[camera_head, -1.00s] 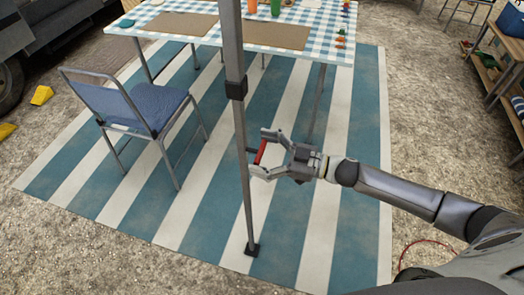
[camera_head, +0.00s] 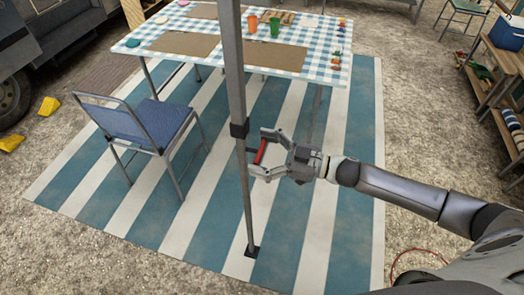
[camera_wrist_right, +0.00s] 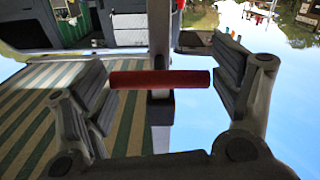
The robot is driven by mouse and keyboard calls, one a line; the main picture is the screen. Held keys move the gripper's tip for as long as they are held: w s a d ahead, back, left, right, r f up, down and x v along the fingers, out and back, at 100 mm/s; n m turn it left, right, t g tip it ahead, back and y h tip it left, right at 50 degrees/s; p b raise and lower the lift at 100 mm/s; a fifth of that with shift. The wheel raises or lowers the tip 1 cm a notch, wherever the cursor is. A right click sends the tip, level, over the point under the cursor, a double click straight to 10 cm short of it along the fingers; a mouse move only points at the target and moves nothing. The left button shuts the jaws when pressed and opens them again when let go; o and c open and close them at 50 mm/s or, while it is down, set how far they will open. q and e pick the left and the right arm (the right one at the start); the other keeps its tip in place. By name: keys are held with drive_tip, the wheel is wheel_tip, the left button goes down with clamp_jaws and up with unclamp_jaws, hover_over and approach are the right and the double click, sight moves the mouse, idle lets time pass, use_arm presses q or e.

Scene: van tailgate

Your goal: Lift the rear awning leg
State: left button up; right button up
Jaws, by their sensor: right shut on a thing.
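The awning leg (camera_head: 237,75) stands upright in the head view, a grey post with a dark collar (camera_head: 239,128) and a thinner lower section (camera_head: 247,205). Its dark foot (camera_head: 252,251) appears over the striped mat; whether it touches is unclear. A red handle (camera_head: 261,152) sticks out from the lower section, a little below the collar. My right gripper (camera_head: 264,156) is shut on the red handle from the right. In the right wrist view the red handle (camera_wrist_right: 160,79) lies across between the two fingers, with the collar (camera_wrist_right: 160,97) close behind. My left gripper is out of view.
A blue chair (camera_head: 150,125) stands left of the leg. A table with a checked cloth (camera_head: 320,60) carries cups and boards behind it. The striped mat (camera_head: 300,255) is clear around the foot. Wooden shelves (camera_head: 490,90) stand at the far right.

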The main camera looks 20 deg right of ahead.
drive_tip(key=shift+a+r, duration=0.15)
drive_tip(key=shift+r, duration=0.15)
drive_tip(key=o, duration=1.2)
drive_tip(key=shift+s, duration=0.1)
drive_tip(key=shift+c, duration=0.2)
drive_tip(key=shift+a, duration=0.1)
drive_tip(key=shift+f, duration=0.1)
drive_tip(key=shift+d+f, duration=0.1)
drive_tip(key=shift+d, duration=0.25)
drive_tip(key=v, duration=1.1)
drive_tip(key=shift+s, duration=0.3)
drive_tip(key=shift+d, duration=0.1)
